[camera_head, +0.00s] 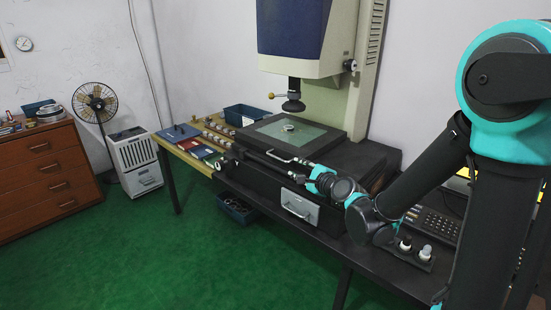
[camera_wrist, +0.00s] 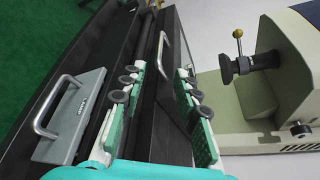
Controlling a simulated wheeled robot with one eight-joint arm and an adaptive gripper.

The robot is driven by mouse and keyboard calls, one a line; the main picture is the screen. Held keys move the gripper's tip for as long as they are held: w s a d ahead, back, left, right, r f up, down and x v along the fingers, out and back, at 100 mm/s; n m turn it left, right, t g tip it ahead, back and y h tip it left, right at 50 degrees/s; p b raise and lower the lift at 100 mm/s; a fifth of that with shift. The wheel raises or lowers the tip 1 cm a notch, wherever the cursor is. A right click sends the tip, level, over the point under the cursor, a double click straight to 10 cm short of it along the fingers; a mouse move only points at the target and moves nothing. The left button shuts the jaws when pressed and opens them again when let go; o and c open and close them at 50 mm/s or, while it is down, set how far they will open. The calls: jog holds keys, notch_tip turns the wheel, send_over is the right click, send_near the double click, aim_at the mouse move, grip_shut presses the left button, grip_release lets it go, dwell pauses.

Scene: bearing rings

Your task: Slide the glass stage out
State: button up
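The glass stage (camera_head: 310,134) is a pale green pane in a dark frame on the measuring machine, under its lens, with a small metal ring (camera_head: 288,127) on it. A metal bar handle (camera_head: 283,158) is at the stage's front edge; it also shows in the wrist view (camera_wrist: 163,48), beyond and between the fingertips. My gripper (camera_head: 313,173) is in front of the stage, near the right end of this handle. In the wrist view my gripper (camera_wrist: 160,70) is open, its two green-padded fingers apart with nothing between the pads. I cannot tell whether a finger touches the handle.
A grey drawer front (camera_head: 299,206) with its own handle is below the stage; it shows at left in the wrist view (camera_wrist: 72,125). The lens (camera_head: 293,103) hangs above the glass. A keyboard (camera_head: 432,224) and small bottles (camera_head: 405,244) are at right.

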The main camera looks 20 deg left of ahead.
aim_at(279, 159)
jog(key=x, duration=1.5)
jog(key=shift+w+a+f, duration=0.2)
jog(key=shift+w+a, duration=0.05)
jog(key=shift+c, duration=0.6)
grip_shut()
